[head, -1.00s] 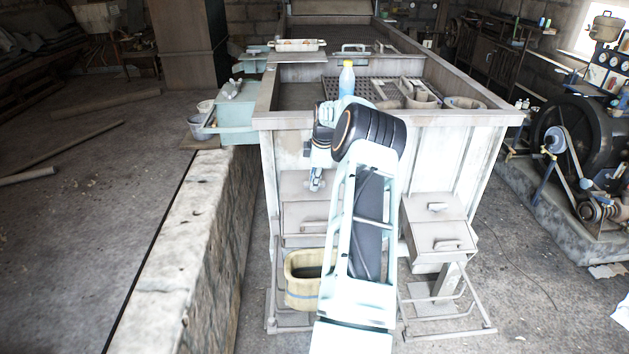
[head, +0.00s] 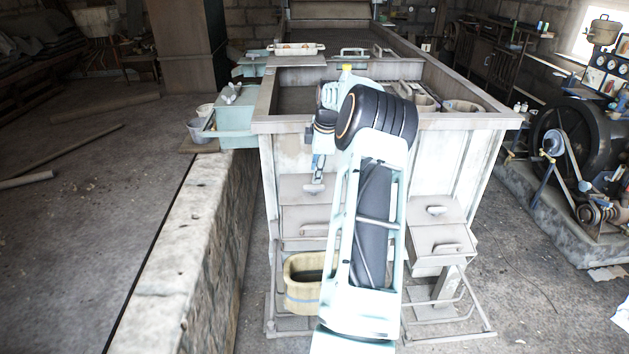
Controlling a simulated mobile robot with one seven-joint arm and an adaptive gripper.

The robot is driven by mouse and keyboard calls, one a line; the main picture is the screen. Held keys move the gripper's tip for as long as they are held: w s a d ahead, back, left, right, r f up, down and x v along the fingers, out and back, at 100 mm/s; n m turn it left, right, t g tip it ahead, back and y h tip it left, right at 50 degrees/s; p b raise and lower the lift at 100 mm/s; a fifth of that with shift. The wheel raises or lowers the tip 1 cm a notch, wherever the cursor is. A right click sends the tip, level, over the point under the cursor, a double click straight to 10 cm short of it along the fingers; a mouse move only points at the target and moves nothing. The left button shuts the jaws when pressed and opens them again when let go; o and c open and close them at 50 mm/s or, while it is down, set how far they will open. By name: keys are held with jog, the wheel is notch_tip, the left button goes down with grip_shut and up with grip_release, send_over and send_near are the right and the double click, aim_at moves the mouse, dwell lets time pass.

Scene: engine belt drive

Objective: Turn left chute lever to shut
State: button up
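The left chute (head: 297,218) is a pale grey box front on the near end of the large bin, partly covered by my arm. A small light handle, which looks like the left chute lever (head: 313,188), is on its upper plate. My gripper (head: 317,179) points down just over this handle. It is small and pale here, and I cannot tell whether its fingers are open, shut or touching the handle. My forearm hides the right part of the left chute.
A wooden tub (head: 301,297) stands under the left chute. The right chute (head: 425,240) has a similar handle (head: 437,210). A stone wall (head: 180,230) runs along the left. An engine with belt wheels (head: 575,135) stands at the right.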

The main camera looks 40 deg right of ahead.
jog(key=shift+v, duration=2.6)
